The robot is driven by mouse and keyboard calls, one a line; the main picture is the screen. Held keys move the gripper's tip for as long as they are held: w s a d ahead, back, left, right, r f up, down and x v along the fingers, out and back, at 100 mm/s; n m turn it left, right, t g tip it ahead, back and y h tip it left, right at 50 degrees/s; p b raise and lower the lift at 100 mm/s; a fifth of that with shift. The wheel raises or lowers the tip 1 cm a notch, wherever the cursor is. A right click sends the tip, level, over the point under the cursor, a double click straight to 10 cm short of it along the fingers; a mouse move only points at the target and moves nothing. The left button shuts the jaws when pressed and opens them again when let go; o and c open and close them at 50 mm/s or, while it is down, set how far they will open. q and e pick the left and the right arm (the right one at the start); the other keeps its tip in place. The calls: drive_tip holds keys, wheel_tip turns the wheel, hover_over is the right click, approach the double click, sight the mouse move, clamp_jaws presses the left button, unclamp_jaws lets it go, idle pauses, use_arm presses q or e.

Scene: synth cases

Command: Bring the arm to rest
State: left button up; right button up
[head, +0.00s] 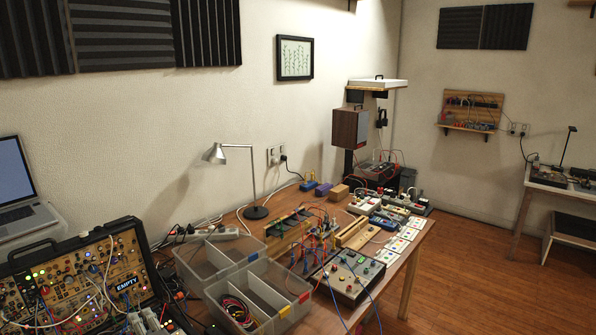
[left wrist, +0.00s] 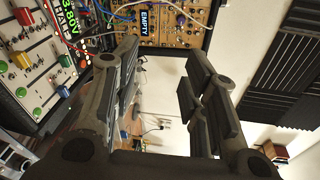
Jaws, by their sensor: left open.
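My left gripper (left wrist: 162,88) shows in the left wrist view. Its two dark fingers stand wide apart, with nothing between them. The synth case (left wrist: 170,28) with its small "EMPTY" display lies beyond the fingertips at the top of that view. The same synth case (head: 78,275) stands at the lower left of the head view, full of knobs and patch cables. Neither gripper shows in the head view. My right gripper is in neither view.
The wooden table (head: 398,290) holds a lamp (head: 250,170), divided clear bins (head: 282,322) with cables, and a knobbed box (head: 347,278). A laptop (head: 18,190) is at the left. A panel with coloured faders (left wrist: 38,68) is close left in the wrist view. The floor at right is mostly clear.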

use_arm(q)
drive_tip(key=s+d+f+n+g+h, duration=0.2)
drive_tip(key=s+d+f+n+h, duration=0.1)
drive_tip(key=s+f, duration=0.4)
drive_tip(key=s+d+f+n+g+h, duration=0.25)
drive_tip(key=s+f, duration=0.25)
drive_tip(key=s, duration=0.3)
drive_tip(key=s+d+n+g+h, duration=0.2)
drive_tip(key=s+d+h, duration=0.15)
drive_tip(key=s, duration=0.45)
drive_tip(key=s+d+n+g+h, duration=0.2)
drive_tip(key=s+d, duration=0.2)
drive_tip(key=s, duration=0.4)
wheel_tip(320, 180, down, 29)
drive_tip(key=s+b, duration=0.2)
drive_tip(key=s+a+f+g+b, duration=0.1)
drive_tip(key=s+a+f+g, duration=0.1)
drive_tip(key=s+f, duration=1.5)
drive_tip(key=shift+a+m, duration=0.2)
drive_tip(key=shift+m, duration=0.15)
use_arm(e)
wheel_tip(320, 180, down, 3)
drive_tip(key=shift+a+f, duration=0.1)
